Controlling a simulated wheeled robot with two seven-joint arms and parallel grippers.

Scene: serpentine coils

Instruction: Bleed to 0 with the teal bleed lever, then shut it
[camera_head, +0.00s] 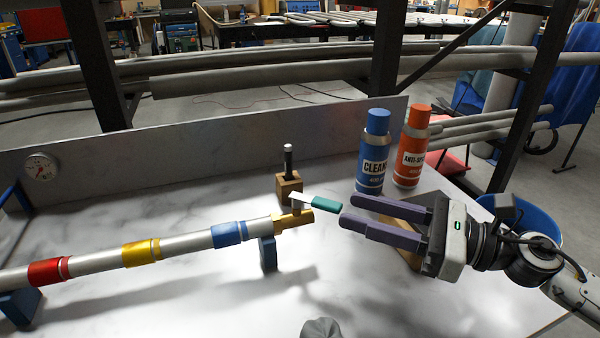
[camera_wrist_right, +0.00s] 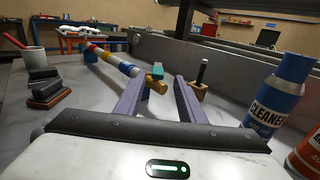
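The teal bleed lever (camera_head: 327,204) sticks out to the right from the brass end fitting (camera_head: 292,220) of a silver pipe (camera_head: 190,244). The lever also shows in the right wrist view (camera_wrist_right: 158,71), between and beyond the finger tips. My right gripper (camera_head: 347,209) is open, with two purple fingers pointing left. Its tips are just right of the lever's teal end, and nothing is between them. A round white gauge (camera_head: 41,166) is on the back panel at the left; its reading is too small to tell. My left gripper is not in view.
A blue cleaner can (camera_head: 373,155) and an orange can (camera_head: 411,148) stand behind the right gripper. A wooden block with a black upright handle (camera_head: 288,172) stands behind the lever. Blue supports (camera_head: 268,253) hold the pipe.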

